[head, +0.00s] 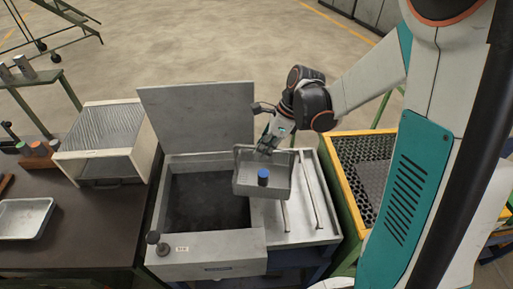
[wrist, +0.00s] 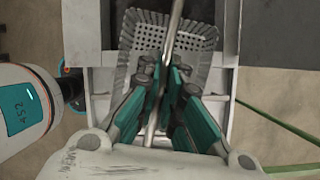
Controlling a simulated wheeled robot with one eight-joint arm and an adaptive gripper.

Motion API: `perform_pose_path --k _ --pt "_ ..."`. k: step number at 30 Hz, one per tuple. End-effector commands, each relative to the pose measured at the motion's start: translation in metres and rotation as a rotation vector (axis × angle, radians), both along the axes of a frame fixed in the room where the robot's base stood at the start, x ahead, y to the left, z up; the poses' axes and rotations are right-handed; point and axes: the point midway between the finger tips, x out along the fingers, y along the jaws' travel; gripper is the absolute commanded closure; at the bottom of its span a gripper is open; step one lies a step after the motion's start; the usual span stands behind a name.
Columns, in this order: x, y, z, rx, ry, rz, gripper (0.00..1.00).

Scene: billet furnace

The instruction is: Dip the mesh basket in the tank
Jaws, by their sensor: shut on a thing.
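The grey mesh basket (head: 250,190) hangs from my gripper (head: 267,146) by its top handle. In the wrist view the handle bar runs between the fingers of my gripper (wrist: 166,85), with the perforated basket (wrist: 201,47) below. A blue-topped cylinder (head: 263,177) sits in the basket. The tank (head: 213,247) stands to the left with a dark open interior, its lid (head: 198,118) raised at the back. The basket overlaps the tank opening's right edge in the head view. Its exact height above the rim is hard to tell.
A light shelf with two rails (head: 318,190) adjoins the tank on the right. Beyond it is a yellow-edged bin with a perforated grid (head: 372,160). A dark bench (head: 85,225) at left holds a white tray (head: 25,217) and a ribbed box (head: 105,130).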

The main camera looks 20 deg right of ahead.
Motion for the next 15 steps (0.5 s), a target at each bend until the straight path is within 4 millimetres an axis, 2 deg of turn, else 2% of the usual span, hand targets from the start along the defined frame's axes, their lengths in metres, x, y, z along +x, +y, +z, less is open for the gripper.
perform_pose_path --k 15 --pt "-0.010 -0.048 -0.004 0.001 0.000 -0.002 1.00"
